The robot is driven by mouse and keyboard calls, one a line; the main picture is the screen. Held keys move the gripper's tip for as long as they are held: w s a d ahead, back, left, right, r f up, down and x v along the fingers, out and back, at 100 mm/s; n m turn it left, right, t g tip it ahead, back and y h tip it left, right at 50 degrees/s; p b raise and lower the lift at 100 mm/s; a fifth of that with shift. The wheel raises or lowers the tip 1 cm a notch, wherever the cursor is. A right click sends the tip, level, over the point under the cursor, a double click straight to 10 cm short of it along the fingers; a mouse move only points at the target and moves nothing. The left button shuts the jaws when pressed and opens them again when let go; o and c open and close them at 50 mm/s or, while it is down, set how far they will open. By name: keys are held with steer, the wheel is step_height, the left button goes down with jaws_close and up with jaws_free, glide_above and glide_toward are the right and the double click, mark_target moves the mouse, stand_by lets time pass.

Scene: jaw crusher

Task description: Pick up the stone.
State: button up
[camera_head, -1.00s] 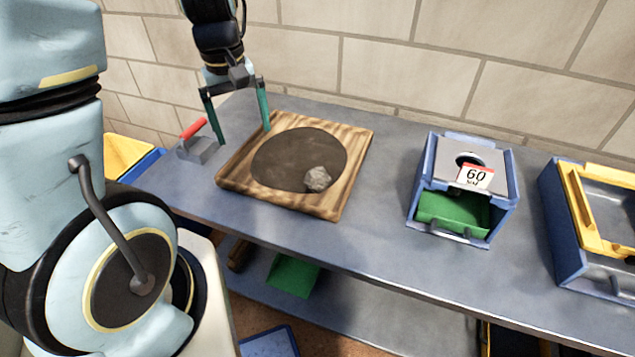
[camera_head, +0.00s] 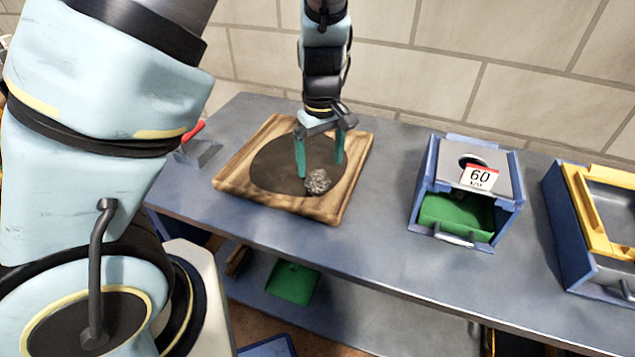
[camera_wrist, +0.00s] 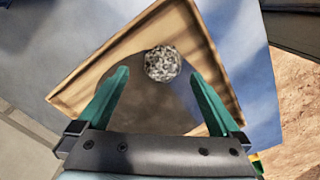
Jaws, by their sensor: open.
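The stone (camera_head: 318,181) is a rough grey lump on the dark round patch of a wooden tray (camera_head: 240,185), near the tray's front right. In the wrist view the stone (camera_wrist: 161,63) lies ahead of the fingertips, roughly midway between their lines. My gripper (camera_head: 320,170) is open and empty, with its two green fingers spread above the tray. It is close to the stone, a little behind it in the head view. In the wrist view my gripper (camera_wrist: 160,75) shows a clear gap around the stone, and neither finger visibly touches it.
A blue box with a green drawer and a "60" label (camera_head: 480,177) stands right of the tray. A blue and yellow bin (camera_head: 580,225) is at the far right. A red-handled tool (camera_head: 197,145) lies left of the tray. The bench between tray and box is clear.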

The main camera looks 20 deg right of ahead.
mark_target(317, 174)
steer(key=f, duration=0.4)
steer(key=shift+w+a+f+p, duration=0.15)
steer(key=shift+a+f+p, duration=0.2)
steer(key=shift+f, duration=0.5)
steer(key=shift+d, duration=0.1)
jaws_close()
